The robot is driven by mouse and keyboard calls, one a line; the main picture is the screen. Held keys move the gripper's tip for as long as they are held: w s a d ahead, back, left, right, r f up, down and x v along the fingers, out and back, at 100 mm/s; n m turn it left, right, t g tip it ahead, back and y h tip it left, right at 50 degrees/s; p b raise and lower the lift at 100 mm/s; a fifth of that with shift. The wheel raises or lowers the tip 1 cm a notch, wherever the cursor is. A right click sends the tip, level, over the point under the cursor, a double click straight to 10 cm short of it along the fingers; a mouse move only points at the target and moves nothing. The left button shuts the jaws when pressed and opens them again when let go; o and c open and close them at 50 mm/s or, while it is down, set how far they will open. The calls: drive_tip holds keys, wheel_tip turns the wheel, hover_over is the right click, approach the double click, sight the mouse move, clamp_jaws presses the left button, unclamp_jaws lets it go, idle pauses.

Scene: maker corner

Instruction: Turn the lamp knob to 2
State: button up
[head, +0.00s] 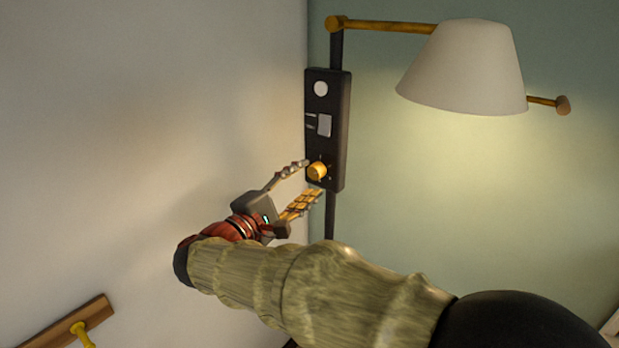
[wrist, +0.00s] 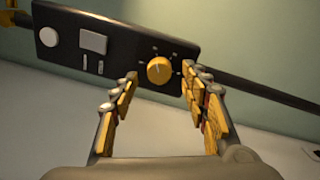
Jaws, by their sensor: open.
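The lamp knob (head: 317,171) is a round yellow dial near the lower end of a black control panel (head: 341,120) on the wall. In the wrist view the knob (wrist: 160,71) has a pale pointer line, with small tick marks on the panel around it. Any numbers are too small to read. My gripper (head: 307,176) is open in front of the panel. In the wrist view its fingertips (wrist: 160,72) stand on either side of the knob, with gaps between, and appear apart from it. The lamp's white shade (head: 465,65) is lit, at the upper right.
The panel also carries a white round disc (head: 320,88), a pale square plate (head: 324,125) and two small slots. A brass lamp arm (head: 385,26) runs above. A wooden rail with a yellow peg (head: 80,331) is at the lower left.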

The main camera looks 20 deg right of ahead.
drive_tip(key=v, duration=0.9)
drive_tip(key=shift+f, duration=0.15)
